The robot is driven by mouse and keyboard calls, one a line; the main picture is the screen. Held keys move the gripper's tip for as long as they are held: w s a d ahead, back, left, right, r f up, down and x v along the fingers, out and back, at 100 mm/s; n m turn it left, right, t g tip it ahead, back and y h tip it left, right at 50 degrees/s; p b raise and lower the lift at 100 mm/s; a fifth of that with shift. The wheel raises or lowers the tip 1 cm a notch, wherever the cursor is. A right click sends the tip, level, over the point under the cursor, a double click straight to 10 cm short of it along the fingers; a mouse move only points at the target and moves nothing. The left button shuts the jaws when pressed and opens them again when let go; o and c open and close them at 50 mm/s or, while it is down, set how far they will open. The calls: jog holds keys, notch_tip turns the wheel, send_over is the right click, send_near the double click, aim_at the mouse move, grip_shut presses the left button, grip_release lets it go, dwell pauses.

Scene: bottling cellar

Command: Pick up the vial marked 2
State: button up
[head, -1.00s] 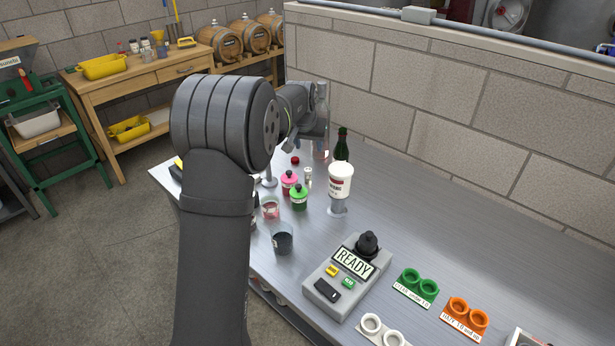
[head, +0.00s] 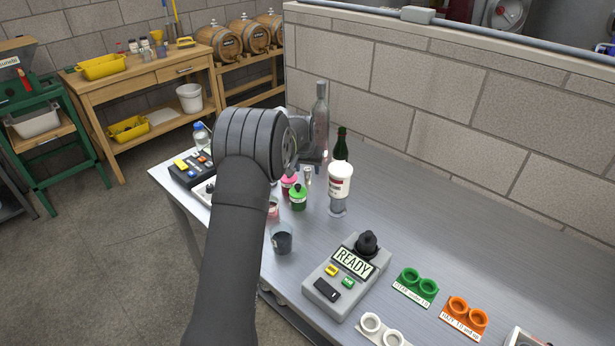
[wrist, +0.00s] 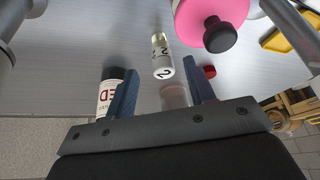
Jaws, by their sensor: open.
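The vial marked 2 (wrist: 162,60) shows in the wrist view, pale with a "2" on its label and a gold-coloured top. It appears just ahead of and between the fingertips of my gripper (wrist: 161,72), with a gap on either side. My gripper is open and holds nothing. In the head view a small pale vial (head: 307,174) shows just below my gripper (head: 312,160), whose fingers are mostly hidden there. Whether the fingers are at the vial's height I cannot tell.
A pink bottle with a black cap (wrist: 213,22) is close to the vial. A green bottle (head: 298,199) and a white-topped cup (head: 340,181) are near. Dark green (head: 341,145) and clear (head: 320,118) bottles stand behind. A READY device (head: 345,277) is in front.

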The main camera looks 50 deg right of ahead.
aim_at(307, 170)
jog(key=shift+x, duration=2.3)
jog(key=shift+w, duration=0.1)
jog(key=c, duration=1.1)
jog(key=shift+o, duration=0.2)
